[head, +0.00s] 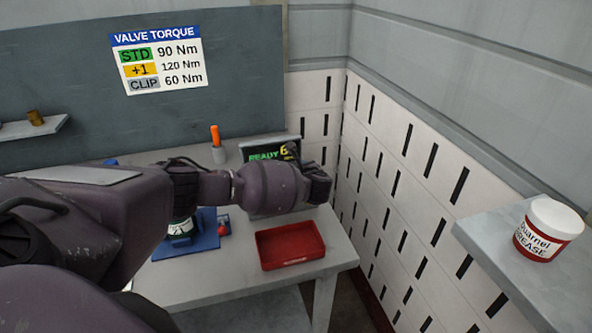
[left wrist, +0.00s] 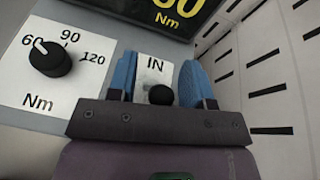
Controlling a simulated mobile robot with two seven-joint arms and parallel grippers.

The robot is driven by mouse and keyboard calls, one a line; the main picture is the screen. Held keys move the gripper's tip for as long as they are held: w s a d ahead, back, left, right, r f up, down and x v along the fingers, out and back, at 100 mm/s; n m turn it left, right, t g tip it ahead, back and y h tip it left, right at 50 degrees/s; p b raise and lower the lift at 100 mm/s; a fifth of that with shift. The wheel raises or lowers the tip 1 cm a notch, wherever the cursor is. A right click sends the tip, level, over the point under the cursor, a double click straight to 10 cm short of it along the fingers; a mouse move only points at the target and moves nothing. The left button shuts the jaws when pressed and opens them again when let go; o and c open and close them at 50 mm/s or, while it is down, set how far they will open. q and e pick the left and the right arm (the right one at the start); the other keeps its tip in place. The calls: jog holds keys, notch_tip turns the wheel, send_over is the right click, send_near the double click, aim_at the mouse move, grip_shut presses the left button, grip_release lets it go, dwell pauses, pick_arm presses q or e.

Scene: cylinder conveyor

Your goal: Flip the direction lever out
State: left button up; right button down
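The direction lever (left wrist: 160,95) shows in the left wrist view as a black knob below a white plate (left wrist: 155,68) marked IN. My left gripper (left wrist: 160,82) is open, with one blue finger on each side of the plate and lever. A gap shows between the lever and each finger, and the gripper's dark body hides the area below the knob. In the head view my left gripper (head: 318,185) is in front of the display unit (head: 272,150) at the back of the bench, and its fingertips are hidden. The lever is hidden there too. My right gripper is not in view.
A black torque dial (left wrist: 50,58) left of the lever points near 60. A red tray (head: 290,246) and a blue fixture (head: 205,240) sit on the bench, with an orange-handled tool (head: 215,135) behind. A slotted wall (head: 405,190) stands close on the right.

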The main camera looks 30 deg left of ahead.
pick_arm(q)
jog(key=v, duration=1)
jog(key=shift+s+d+r+b, duration=0.15)
jog(key=shift+s+d+b, duration=0.05)
jog(key=shift+d+b, duration=0.15)
dwell(0.4)
